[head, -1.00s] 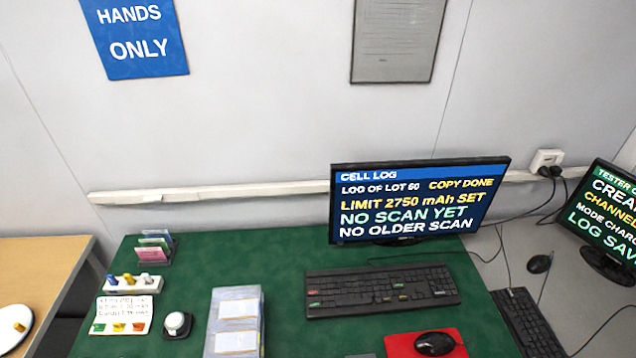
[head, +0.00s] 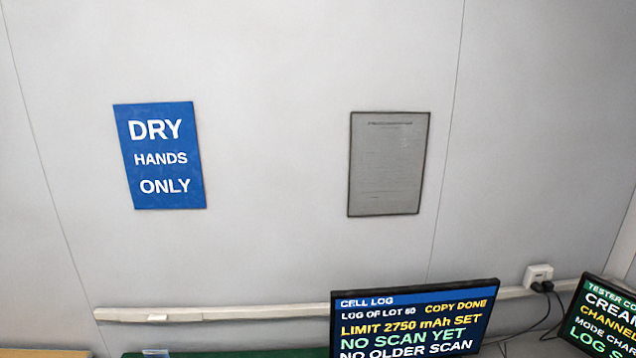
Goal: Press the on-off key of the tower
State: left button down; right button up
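No tower and no on-off key can be made out in the head view. Neither of my grippers is in view. A monitor (head: 415,325) stands at the bottom, cut off by the frame's lower edge. It reads CELL LOG, LOG OF LOT 60, COPY DONE, LIMIT 2750 mAh SET, NO SCAN YET and NO OLDER SCAN. A second monitor (head: 603,322) at the lower right is partly cut off. Its top line begins with TESTER.
A blue DRY HANDS ONLY sign (head: 160,156) and a grey framed sheet (head: 388,163) hang on the wall. A pale rail (head: 230,312) runs along the wall, with a socket (head: 538,273) and black plugs at right. Only a strip of the green table (head: 225,353) shows.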

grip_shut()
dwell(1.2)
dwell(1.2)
